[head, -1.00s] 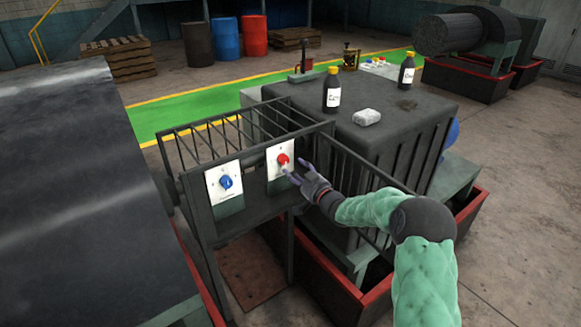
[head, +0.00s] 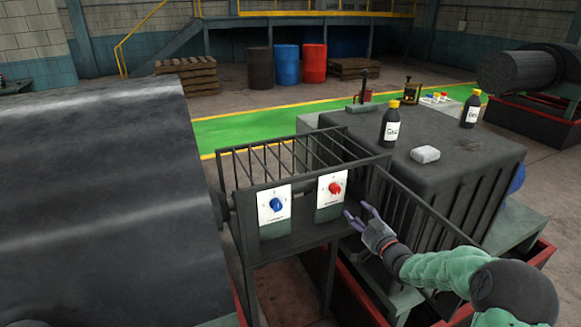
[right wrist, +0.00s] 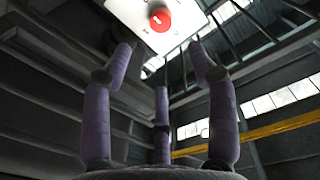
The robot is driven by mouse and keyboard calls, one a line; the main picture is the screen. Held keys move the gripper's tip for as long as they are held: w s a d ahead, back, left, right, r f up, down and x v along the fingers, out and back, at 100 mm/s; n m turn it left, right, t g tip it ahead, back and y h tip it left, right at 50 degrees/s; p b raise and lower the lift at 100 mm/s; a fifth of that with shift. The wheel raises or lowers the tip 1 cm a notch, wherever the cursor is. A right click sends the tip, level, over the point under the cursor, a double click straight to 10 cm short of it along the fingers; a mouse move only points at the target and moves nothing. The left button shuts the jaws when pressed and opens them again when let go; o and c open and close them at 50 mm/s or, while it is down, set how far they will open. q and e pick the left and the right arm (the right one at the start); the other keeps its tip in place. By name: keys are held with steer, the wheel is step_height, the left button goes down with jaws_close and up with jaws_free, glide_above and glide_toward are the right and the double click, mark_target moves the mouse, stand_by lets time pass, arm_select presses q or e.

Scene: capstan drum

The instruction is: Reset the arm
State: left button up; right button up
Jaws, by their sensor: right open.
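My right gripper (head: 362,217) is open and empty. Its arm comes in from the lower right, and its fingers are just right of and below the red knob (head: 335,188), apart from it. The red knob sits on a white plate on the control panel. In the right wrist view, the red knob (right wrist: 160,18) shows beyond the spread fingers (right wrist: 160,75), with nothing between them. A blue knob (head: 276,204) sits on a second white plate to the left. My left gripper is not in view.
A large dark drum (head: 110,200) fills the left side. A dark machine housing (head: 450,165) stands right of the panel, with two black bottles and a pale block on top. Metal railings (head: 425,215) flank the panel. A green walkway (head: 240,128) runs behind.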

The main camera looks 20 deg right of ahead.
steer(key=s+a+f+m+g+y, duration=0.1)
steer(key=s+a+f+g, duration=0.15)
steer(key=a+f, duration=0.6)
steer(key=s+a+f+g, duration=0.2)
steer(key=a+f+g, duration=0.25)
steer(key=f, duration=0.65)
steer(key=s+a+f+m+g+y, duration=0.1)
steer(key=s+a+f+g, duration=0.15)
steer(key=a+f, duration=0.6)
steer(key=s+a+f+g, duration=0.4)
steer(key=s+a+f, duration=0.2)
steer(key=s, duration=0.6)
steer(key=s+a+f+n+g+y, duration=0.1)
steer(key=s+a+f+g, duration=0.3)
steer(key=s, duration=0.8)
steer(key=a+f, duration=0.2)
steer(key=a, duration=0.1)
steer(key=shift+a+f, duration=0.2)
steer(key=shift+f, duration=0.05)
